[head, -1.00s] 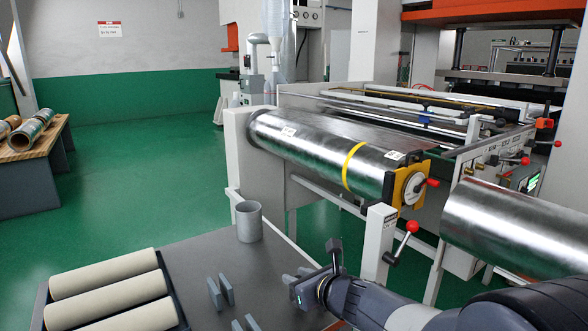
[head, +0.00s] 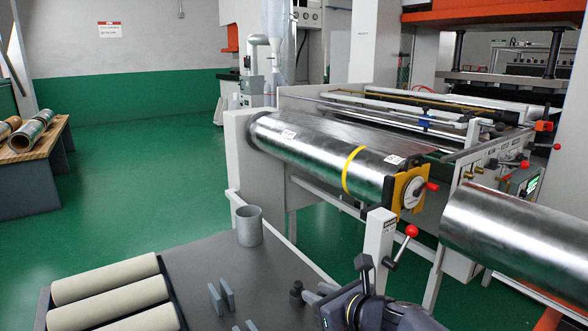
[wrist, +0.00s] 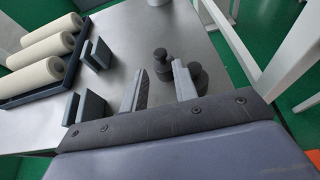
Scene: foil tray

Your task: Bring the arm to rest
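My gripper (head: 318,293) is low over the front right of the grey table (head: 190,262), with my arm reaching in from the lower right. In the wrist view my gripper (wrist: 159,67) has its two fingers apart with nothing held between them. Small dark round knobbed pieces (wrist: 195,76) stand just past the fingertips. They also show in the head view (head: 296,291), left of the gripper, partly hidden. I cannot tell how far apart they and the fingers are.
Cream rollers (head: 105,279) lie in a dark tray at the table's left. A grey cup (head: 249,226) stands at the back edge. Upright grey plates (head: 222,296) stand left of my gripper. The machine's steel roller (head: 315,150) and red-knobbed lever (head: 410,231) are behind.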

